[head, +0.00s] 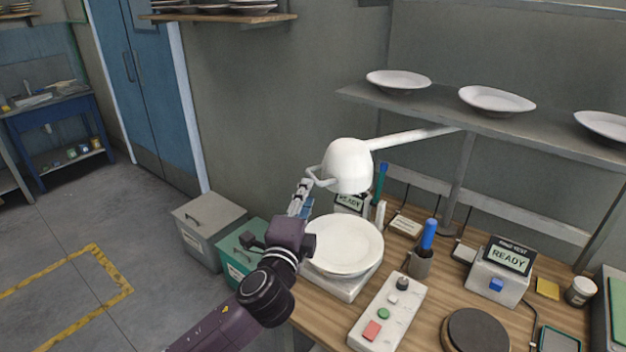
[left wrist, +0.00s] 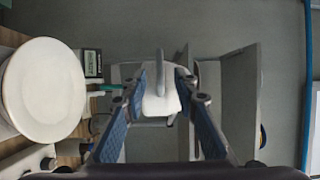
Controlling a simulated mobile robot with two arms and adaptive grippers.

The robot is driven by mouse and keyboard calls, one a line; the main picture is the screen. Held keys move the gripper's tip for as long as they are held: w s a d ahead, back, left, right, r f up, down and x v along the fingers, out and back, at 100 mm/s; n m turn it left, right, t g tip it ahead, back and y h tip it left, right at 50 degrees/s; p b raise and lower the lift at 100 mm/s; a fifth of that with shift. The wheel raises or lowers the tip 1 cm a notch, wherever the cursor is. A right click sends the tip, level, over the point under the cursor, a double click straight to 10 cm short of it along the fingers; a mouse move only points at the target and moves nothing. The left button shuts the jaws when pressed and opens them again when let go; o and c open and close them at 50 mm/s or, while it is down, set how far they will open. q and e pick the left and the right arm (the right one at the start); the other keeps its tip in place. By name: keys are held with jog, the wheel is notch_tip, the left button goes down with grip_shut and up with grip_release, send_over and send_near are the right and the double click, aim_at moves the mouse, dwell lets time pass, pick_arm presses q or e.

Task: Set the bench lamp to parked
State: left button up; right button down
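The bench lamp (head: 348,163) has a white rounded head on a white arm that reaches right toward the shelf post. A small loop handle sticks out from the left of its head. My left gripper (head: 304,190) is just left of and below the lamp head, close to the handle. In the left wrist view my left gripper (left wrist: 160,88) has its blue-padded fingers apart, with a white part that looks like the lamp (left wrist: 157,103) and its handle between the tips. I cannot tell whether they touch. My right gripper is not in view.
A white plate (head: 345,243) sits on a pale stand below the lamp. A button panel (head: 388,312), a cup with a blue-handled tool (head: 421,262) and a READY box (head: 498,280) stand on the bench. A shelf (head: 440,104) with plates is behind. Two bins (head: 209,228) stand left.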

aim_at(313, 176)
pick_arm(q)
jog(key=shift+w+d+r+p, duration=0.1)
jog(key=shift+w+d+p, duration=0.2)
jog(key=shift+w, duration=0.95)
jog(key=shift+w+d+f+p, duration=0.15)
jog(key=shift+w+p, duration=0.3)
jog(key=shift+w, duration=0.85)
jog(key=shift+w+d+r+p, duration=0.15)
jog(key=shift+w+d+p, duration=0.15)
jog(key=shift+w, duration=0.95)
jog(key=shift+a, duration=0.1)
jog(key=shift+c, duration=0.3)
grip_shut()
